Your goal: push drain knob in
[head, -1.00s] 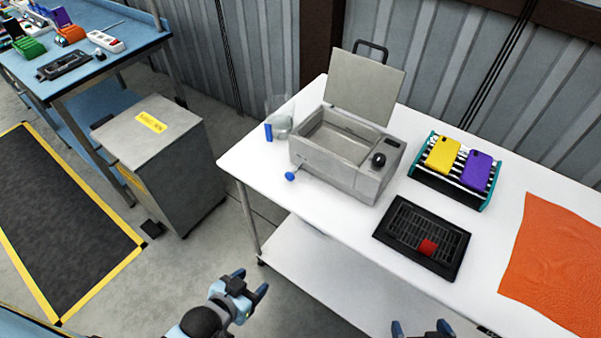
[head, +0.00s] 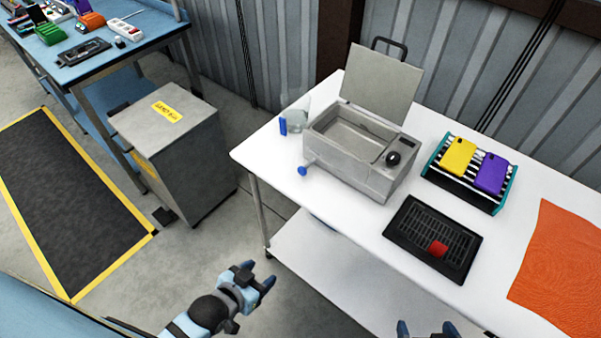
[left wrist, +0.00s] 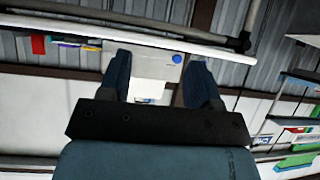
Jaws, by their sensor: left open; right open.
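The drain knob (head: 302,170) is small, round and blue. It sits low at the left front corner of a grey open-lidded bath (head: 375,181) on the white table. In the head view no rod can be made out between knob and bath. The knob (left wrist: 177,58) also shows in the left wrist view, in the gap between the fingers but well beyond them. My left gripper (head: 257,280) is open and empty, in front of the table's left end, apart from the knob. My right gripper (head: 426,328) is open at the bottom edge, partly cut off.
On the white table (head: 335,215) stand a clear beaker with a blue part (head: 284,126), a rack with yellow and purple pieces (head: 466,189), a black grid tray (head: 410,250) and an orange cloth (head: 560,265). A grey cabinet (head: 175,140) stands left.

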